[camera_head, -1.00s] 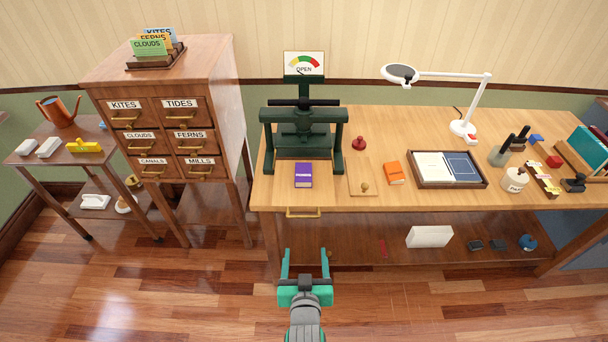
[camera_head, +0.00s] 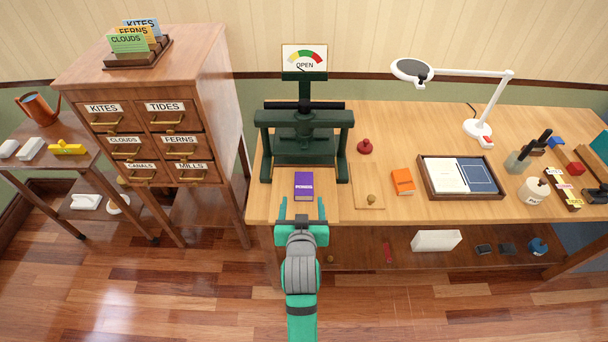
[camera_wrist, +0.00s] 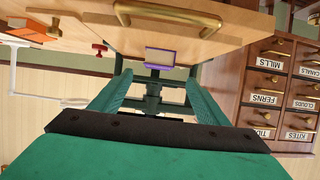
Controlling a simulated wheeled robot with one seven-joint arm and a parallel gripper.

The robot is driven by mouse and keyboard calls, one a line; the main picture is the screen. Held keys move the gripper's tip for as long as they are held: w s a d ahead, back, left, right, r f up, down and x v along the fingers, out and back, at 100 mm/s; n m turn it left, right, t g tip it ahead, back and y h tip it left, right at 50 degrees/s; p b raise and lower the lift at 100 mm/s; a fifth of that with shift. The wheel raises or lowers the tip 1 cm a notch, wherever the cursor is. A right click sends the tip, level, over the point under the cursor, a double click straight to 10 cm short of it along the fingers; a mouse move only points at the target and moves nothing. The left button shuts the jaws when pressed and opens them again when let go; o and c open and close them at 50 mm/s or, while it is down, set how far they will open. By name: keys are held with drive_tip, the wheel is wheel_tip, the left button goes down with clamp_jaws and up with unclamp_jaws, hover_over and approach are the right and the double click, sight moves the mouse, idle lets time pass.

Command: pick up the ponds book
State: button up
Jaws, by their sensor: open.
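The ponds book (camera_head: 304,186) is a small purple book lying flat on the wooden workbench, in front of the dark green press. Its white lettering is small in the head view. In the wrist view the purple book (camera_wrist: 160,57) shows between the fingers, beyond the bench's front edge. My gripper (camera_head: 302,205) is open and empty, at the front edge of the bench, just short of the book and in line with it. The gripper fingers also show in the wrist view (camera_wrist: 152,95), spread apart with nothing between them.
The green press (camera_head: 304,145) stands right behind the book. A wooden board with a knob (camera_head: 369,194) and an orange book (camera_head: 402,181) lie to its right. A brass drawer handle (camera_wrist: 168,16) juts from the bench front. A drawer cabinet (camera_head: 150,130) stands at left.

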sight(304, 185)
drive_tip(key=x, duration=0.5)
drive_tip(key=shift+w, duration=0.3)
drive_tip(key=shift+d+x, duration=0.15)
drive_tip(key=shift+x, duration=1.35)
drive_tip(key=shift+d+x, duration=0.1)
drive_tip(key=shift+x, duration=1.4)
drive_tip(key=shift+a, duration=0.1)
drive_tip(key=c, duration=1.2)
